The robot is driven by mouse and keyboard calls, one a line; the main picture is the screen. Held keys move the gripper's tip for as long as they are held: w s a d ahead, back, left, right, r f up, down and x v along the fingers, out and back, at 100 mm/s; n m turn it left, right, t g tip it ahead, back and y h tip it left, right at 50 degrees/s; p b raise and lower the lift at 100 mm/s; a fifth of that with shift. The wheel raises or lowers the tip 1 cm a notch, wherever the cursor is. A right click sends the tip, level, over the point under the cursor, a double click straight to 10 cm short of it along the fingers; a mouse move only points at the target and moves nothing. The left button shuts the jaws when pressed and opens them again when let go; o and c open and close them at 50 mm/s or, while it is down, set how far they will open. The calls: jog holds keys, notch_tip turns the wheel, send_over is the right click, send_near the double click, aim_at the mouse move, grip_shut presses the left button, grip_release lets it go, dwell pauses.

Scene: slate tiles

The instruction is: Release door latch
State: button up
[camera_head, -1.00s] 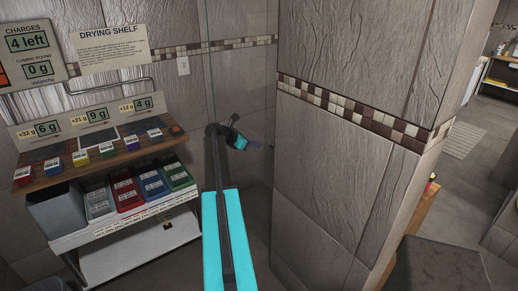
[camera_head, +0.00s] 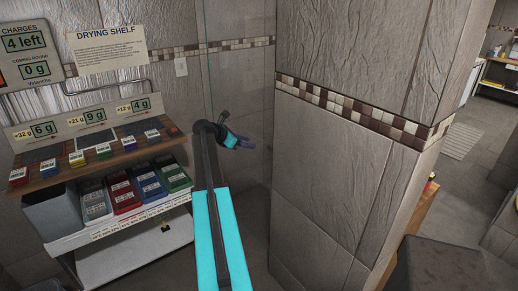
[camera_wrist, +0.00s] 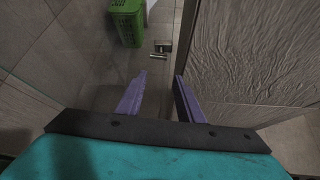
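A small metal fitting (camera_wrist: 161,49), which looks like the door latch, shows in the wrist view just beyond my fingertips, between their lines. It seems to sit by the clear glass panel (camera_head: 240,65); I cannot tell exactly how it is fixed. My gripper (camera_wrist: 158,84) has two purple fingers spread apart with nothing between them, and the fitting is not touched. In the head view my gripper (camera_head: 252,146) is at the end of the outstretched arm, near the glass and left of the tiled pillar. The latch cannot be made out in that view.
A tiled pillar (camera_head: 340,170) stands close on the right. A drying shelf (camera_head: 100,155) with coloured bins and small blocks is at the left. A green basket (camera_wrist: 127,22) lies beyond the glass in the wrist view. Open floor (camera_head: 465,140) shows far right.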

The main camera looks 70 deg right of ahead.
notch_tip(320, 180, up, 5)
jog(key=d+m+h, duration=0.2)
jog(key=m+h, duration=0.2)
jog(key=m, duration=0.4)
jog(key=s+a+f+m+t+h+b, duration=0.1)
jog(key=f+b, duration=0.8)
jog(key=b, duration=0.9)
jog(key=s+a+f+m+t+h+b, duration=0.1)
jog(key=s+f+m+h+b, duration=0.2)
jog(key=f+b, duration=0.7)
jog(key=m+h+b, duration=0.1)
jog(key=h+b, duration=0.1)
jog(key=b, duration=0.6)
jog(key=shift+s+a+h, duration=0.3)
jog(key=shift+a+h, duration=0.05)
jog(key=shift+h, duration=0.05)
